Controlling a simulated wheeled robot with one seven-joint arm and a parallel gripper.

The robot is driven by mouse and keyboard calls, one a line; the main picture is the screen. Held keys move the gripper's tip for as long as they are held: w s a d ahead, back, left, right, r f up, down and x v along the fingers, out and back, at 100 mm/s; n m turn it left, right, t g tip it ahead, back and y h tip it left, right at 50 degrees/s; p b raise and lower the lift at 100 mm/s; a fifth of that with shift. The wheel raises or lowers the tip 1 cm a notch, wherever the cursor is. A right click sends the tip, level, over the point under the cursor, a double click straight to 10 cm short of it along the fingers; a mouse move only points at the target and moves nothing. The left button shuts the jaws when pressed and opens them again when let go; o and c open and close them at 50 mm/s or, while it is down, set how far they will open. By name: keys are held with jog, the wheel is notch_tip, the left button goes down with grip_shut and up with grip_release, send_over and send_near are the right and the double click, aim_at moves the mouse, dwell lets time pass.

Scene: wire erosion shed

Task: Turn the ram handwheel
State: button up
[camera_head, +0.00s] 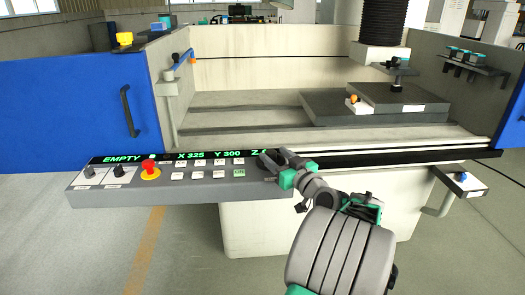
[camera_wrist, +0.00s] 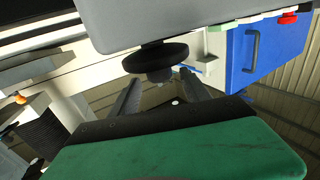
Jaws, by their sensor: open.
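The ram handwheel (camera_wrist: 155,57) shows in the wrist view as a dark round disc with a narrower hub, on a short shaft from the grey control panel (camera_wrist: 150,20). My gripper (camera_wrist: 160,80) is open, with one finger on each side of the hub. I cannot tell whether the fingers touch it. In the head view my gripper (camera_head: 274,160) is at the right end of the control panel (camera_head: 130,195), and my wrist hides most of the handwheel there.
A red emergency button (camera_head: 150,170) and several small buttons stand on the panel to the left. Behind is the work tank (camera_head: 255,75) with dark plates (camera_head: 395,97). A blue door (camera_head: 60,115) is at left. A small side shelf (camera_head: 462,182) juts out at right.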

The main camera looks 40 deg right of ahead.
jog(key=w, duration=0.4)
jog(key=w+d, duration=0.1)
jog(key=w, duration=0.1)
jog(key=shift+c, duration=0.5)
grip_shut()
